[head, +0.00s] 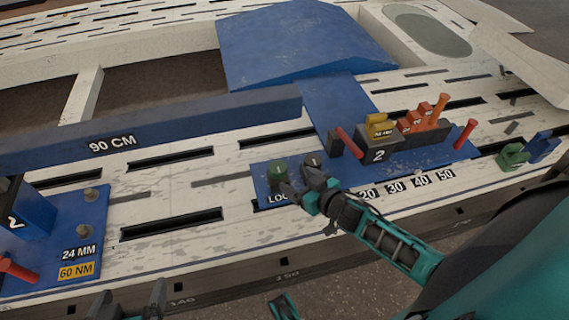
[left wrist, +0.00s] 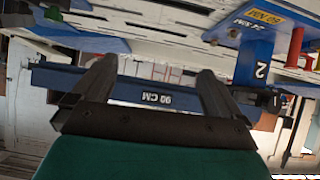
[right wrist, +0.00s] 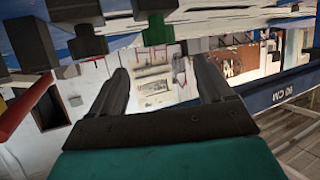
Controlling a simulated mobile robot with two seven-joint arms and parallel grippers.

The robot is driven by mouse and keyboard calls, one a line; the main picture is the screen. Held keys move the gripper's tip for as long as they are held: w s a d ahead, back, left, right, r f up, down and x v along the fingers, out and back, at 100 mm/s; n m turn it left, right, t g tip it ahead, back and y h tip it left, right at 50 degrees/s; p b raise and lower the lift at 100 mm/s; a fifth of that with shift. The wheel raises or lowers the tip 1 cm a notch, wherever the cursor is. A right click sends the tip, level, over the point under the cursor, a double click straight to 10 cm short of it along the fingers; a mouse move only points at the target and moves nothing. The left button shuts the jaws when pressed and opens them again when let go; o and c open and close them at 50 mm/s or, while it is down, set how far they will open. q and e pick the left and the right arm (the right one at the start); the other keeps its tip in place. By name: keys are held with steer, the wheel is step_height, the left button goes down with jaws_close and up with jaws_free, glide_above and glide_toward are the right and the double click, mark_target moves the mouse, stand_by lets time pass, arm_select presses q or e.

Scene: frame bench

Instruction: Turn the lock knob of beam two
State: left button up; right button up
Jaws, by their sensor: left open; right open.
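A green knob (head: 277,171) with a white mark stands on a blue plate (head: 262,190), beside a partly covered label that starts "LOC". A dark knob or fingertip with a white mark shows just right of it. My right gripper (head: 297,182) is at the green knob, its fingers open; contact cannot be told. In the right wrist view the green knob (right wrist: 156,32) shows ahead of and between the open fingers (right wrist: 163,85). My left gripper (head: 128,301) is open and empty at the bottom edge, apart from the bench; its fingers also show in the left wrist view (left wrist: 155,85).
A blue beam (head: 200,118) marked "90 CM" lies along the bench. A block marked "2" (head: 379,155) with red levers (head: 348,142) stands right of the knob. A blue fixture (head: 85,215) labelled "24 MM" is at left. Slots cut the white bench top (head: 150,185).

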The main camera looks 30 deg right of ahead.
mark_target(279, 168)
steer(key=b+x, duration=0.4)
steer(key=x, duration=0.5)
steer(key=shift+w+f, duration=0.15)
steer(key=shift+f, duration=0.05)
steer(key=shift+w+a+f, duration=0.15)
steer(key=shift+w+f, duration=0.05)
steer(key=shift+w, duration=0.6)
arm_select(q)
steer(key=f, duration=0.1)
steer(key=d+f, duration=0.1)
steer(key=shift+w+d+f, duration=0.15)
steer(key=shift+f, duration=0.25)
arm_select(e)
steer(key=shift+c, duration=0.5)
